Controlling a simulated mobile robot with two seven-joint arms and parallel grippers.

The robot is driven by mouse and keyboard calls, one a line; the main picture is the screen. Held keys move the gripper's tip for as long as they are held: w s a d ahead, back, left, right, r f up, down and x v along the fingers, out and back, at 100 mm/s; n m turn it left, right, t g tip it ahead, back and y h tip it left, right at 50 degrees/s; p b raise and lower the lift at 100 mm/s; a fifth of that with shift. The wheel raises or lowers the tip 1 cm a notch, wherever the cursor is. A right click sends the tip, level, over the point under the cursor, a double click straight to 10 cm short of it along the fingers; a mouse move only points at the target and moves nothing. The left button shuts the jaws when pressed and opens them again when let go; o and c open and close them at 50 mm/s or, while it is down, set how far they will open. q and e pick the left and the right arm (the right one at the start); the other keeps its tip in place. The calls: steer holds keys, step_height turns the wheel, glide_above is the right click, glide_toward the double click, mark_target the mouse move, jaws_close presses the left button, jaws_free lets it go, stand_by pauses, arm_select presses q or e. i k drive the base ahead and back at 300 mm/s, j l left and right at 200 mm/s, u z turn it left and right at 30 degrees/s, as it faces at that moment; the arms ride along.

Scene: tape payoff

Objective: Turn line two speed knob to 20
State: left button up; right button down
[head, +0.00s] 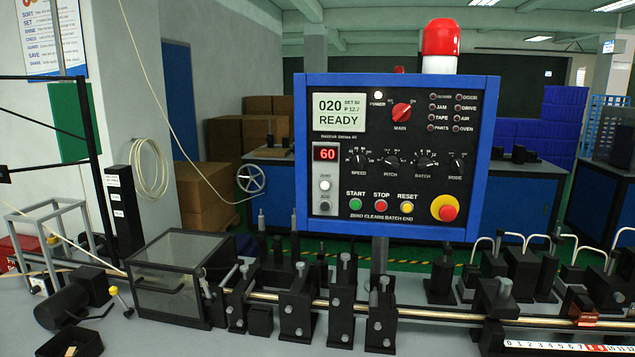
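A blue-framed control panel (390,216) stands upright behind the machine line, facing me. Its black speed knob (359,161) is at the left of a row of small black knobs, above the label SPEED. The knob's exact pointer setting is too small to read. Left of it a red digital display (327,154) shows 60. A pale screen (338,113) above shows 020 and READY. I cannot make out a line-two marking on the panel. Neither of my grippers is in view.
Green, red and yellow buttons (381,206) and a red emergency stop (445,208) sit below the knobs. A red main switch (401,112) is above. Black fixtures on a metal rail (345,303) and a clear-sided box (180,262) stand in front of the panel.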

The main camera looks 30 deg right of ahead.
mark_target(359, 161)
steer(key=z, duration=1.2)
steer(key=k+j+u, duration=0.05)
